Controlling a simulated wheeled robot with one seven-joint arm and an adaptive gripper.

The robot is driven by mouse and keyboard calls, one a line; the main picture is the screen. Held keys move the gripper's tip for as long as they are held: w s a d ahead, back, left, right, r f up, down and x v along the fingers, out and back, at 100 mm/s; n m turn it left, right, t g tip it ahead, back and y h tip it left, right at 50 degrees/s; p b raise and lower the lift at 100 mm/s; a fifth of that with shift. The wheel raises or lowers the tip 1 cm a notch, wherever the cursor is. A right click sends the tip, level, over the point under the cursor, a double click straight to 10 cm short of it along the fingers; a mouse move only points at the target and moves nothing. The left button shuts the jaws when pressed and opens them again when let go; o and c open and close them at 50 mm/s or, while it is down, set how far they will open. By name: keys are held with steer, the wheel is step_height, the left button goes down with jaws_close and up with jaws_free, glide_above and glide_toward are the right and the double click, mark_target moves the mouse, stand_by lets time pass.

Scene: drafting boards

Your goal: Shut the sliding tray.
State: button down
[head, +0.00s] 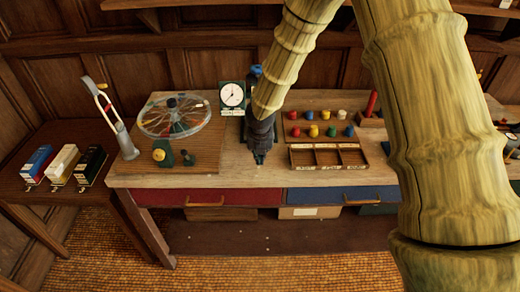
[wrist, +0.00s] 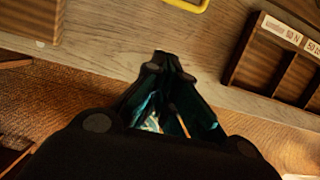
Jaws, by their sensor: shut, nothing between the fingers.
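My gripper (head: 260,157) points down over the front part of the wooden bench top, its fingers shut and empty. In the wrist view the closed fingertips (wrist: 168,62) show near the bench edge. Below the bench top are a red drawer front (head: 165,196) and a blue drawer front (head: 315,195), each with a handle. Both look close to level with the bench edge; I cannot tell whether either stands slightly out. My gripper is above and between them, apart from both. No drawer front is clear in the wrist view.
A three-compartment wooden box (head: 327,167) lies right of my gripper; it also shows in the wrist view (wrist: 262,75). A spoked wheel (head: 150,118) and a dial (head: 232,95) stand left. Several coloured pegs stand on a board (head: 290,133). Floor in front is clear.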

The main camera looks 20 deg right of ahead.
steer(key=p+x, duration=0.1)
steer(key=x, duration=0.3)
steer(key=shift+f, duration=0.25)
steer(key=shift+w+d+r+p, duration=0.1)
steer(key=shift+w+d+p, duration=0.15)
steer(key=shift+w+p, duration=0.6)
steer(key=shift+w+d+r+p, duration=0.2)
steer(key=shift+w+p, duration=0.2)
steer(key=shift+w, duration=0.75)
